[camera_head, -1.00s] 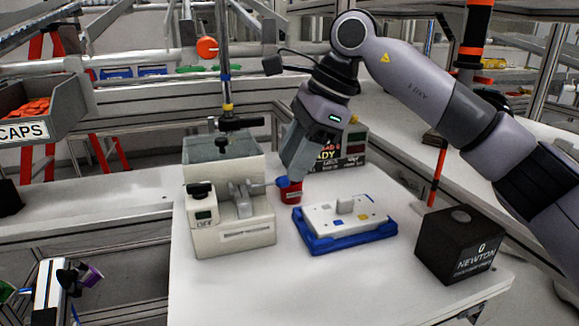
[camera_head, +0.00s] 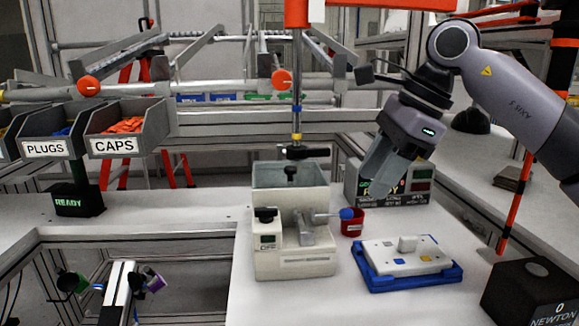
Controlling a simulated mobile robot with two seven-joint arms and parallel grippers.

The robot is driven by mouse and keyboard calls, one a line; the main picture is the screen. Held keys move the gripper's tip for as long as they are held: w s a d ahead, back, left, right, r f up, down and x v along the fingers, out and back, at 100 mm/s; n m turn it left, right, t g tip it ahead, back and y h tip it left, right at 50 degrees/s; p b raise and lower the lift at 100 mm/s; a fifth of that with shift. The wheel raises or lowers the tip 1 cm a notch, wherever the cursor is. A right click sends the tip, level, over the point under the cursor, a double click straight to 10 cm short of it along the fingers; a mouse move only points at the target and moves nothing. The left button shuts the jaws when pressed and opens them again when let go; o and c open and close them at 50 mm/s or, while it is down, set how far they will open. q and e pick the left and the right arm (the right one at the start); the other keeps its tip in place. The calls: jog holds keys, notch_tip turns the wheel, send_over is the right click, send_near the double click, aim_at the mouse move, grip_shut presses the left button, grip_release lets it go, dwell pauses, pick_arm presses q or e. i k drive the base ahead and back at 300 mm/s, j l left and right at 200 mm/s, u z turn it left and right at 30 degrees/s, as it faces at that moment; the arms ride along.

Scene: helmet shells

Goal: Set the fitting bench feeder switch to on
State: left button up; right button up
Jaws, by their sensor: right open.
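The feeder (camera_head: 295,262) is a cream box on the bench with a clear-walled bin on top. A black knob (camera_head: 266,214) sits at its front left, above a small dark display (camera_head: 268,239); the label below is too small to read now. A grey lever with a blue ball end (camera_head: 347,213) sticks out to the right. My right gripper (camera_head: 374,192) is open and empty, pointing down, to the right of the feeder and just up and right of the blue ball. It appears apart from the ball. My left gripper is not in view.
A red cup (camera_head: 353,228) stands by the lever. A blue tray (camera_head: 409,282) holds a white plate with small blocks. A black NEWTON box (camera_head: 535,295) is at front right. A display unit (camera_head: 417,178) stands behind the gripper. Bench left of the feeder is clear up to a READY box (camera_head: 78,200).

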aim_at(265, 215)
jog(key=k, duration=0.95)
